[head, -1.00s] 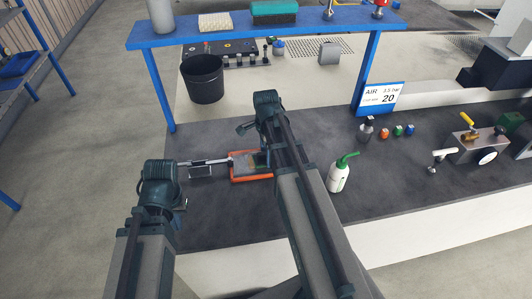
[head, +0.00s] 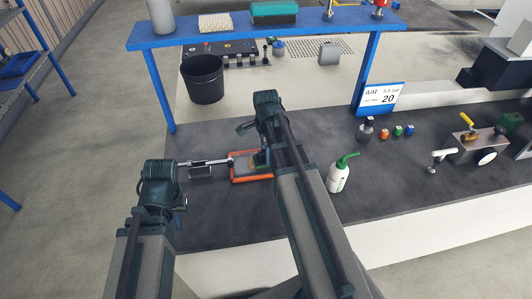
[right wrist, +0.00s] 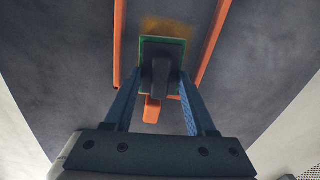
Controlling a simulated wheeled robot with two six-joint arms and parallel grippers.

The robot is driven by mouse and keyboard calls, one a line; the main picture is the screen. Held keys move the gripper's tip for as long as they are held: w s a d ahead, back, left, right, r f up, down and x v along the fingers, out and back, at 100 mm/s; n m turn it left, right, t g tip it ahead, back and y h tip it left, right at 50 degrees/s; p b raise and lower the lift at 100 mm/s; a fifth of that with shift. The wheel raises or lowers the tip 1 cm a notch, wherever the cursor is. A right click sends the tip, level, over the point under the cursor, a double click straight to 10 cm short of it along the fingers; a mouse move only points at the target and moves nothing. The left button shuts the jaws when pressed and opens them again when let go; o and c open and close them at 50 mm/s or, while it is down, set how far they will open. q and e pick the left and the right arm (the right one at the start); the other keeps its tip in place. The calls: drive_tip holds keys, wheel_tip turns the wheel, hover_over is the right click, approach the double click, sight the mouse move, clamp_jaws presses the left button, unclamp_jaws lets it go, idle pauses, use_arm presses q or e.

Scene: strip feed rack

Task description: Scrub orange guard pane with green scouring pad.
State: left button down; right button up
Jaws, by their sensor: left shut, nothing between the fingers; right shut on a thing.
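The orange guard pane (head: 236,179) lies on the dark bench top, partly hidden by my right arm in the head view. Its orange side rails (right wrist: 207,45) show in the right wrist view, with a brownish smear (right wrist: 165,24) between them. My right gripper (right wrist: 160,82) is shut on the dark grip of the green scouring pad (right wrist: 145,46), which is over the pane by the smear. Whether the pad touches the pane is hard to tell.
A white bottle with green top (head: 339,176) stands right of my right arm. A black bin (head: 203,80) stands behind. Small fittings and a valve block (head: 468,147) are at right.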

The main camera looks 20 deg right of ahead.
sight(256, 160)
use_arm(q)
drive_tip(key=shift+f, duration=0.1)
use_arm(e)
drive_tip(key=shift+w+a+f, duration=0.1)
drive_tip(key=shift+w+a, duration=0.1)
drive_tip(key=shift+a, duration=0.7)
drive_tip(key=shift+w+a, duration=0.15)
drive_tip(key=shift+a, duration=0.7)
drive_tip(key=shift+d, duration=0.5)
drive_tip(key=shift+s+d, duration=0.15)
drive_tip(key=shift+d, duration=0.45)
drive_tip(key=shift+s+d, duration=0.15)
drive_tip(key=shift+d, duration=0.45)
drive_tip(key=shift+a, duration=0.1)
drive_tip(key=shift+w+a, duration=0.15)
drive_tip(key=shift+a, duration=0.65)
drive_tip(key=shift+w+a, duration=0.1)
drive_tip(key=shift+a, duration=0.7)
